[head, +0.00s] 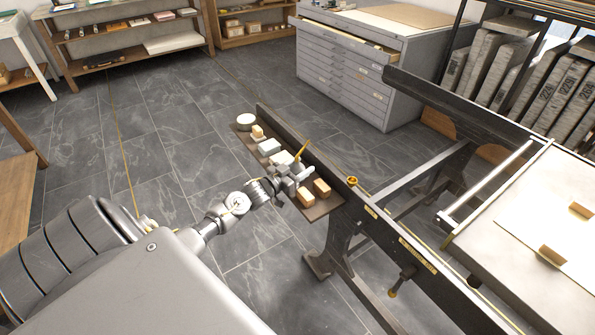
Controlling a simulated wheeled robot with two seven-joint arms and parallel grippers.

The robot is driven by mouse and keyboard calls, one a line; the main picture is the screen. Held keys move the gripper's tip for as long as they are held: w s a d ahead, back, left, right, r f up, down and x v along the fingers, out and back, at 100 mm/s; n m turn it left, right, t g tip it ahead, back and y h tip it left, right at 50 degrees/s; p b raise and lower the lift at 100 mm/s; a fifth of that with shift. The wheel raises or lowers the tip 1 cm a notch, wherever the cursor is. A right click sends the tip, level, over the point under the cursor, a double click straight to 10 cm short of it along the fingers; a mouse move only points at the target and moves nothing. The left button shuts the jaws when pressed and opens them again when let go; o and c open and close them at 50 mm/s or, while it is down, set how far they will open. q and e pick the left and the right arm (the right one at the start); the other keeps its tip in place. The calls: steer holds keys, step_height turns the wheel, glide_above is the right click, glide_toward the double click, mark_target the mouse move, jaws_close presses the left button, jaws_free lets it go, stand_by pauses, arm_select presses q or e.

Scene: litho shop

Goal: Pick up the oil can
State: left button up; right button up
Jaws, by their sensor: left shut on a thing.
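The oil can (302,149) shows mainly as a thin yellow spout that slants up to the right. Its small body is mostly hidden by my left gripper. The can is at the narrow dark side shelf (325,209) of the press. My left gripper (293,176) reaches in from the lower left over this shelf and is shut on the oil can. I cannot tell whether the can touches the shelf. My right gripper is not in view.
A grey flat-file cabinet (345,80) stands behind. Open tiled floor lies left.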

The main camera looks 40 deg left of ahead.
mark_target(294, 164)
arm_select(q)
steer(key=shift+r, duration=0.1)
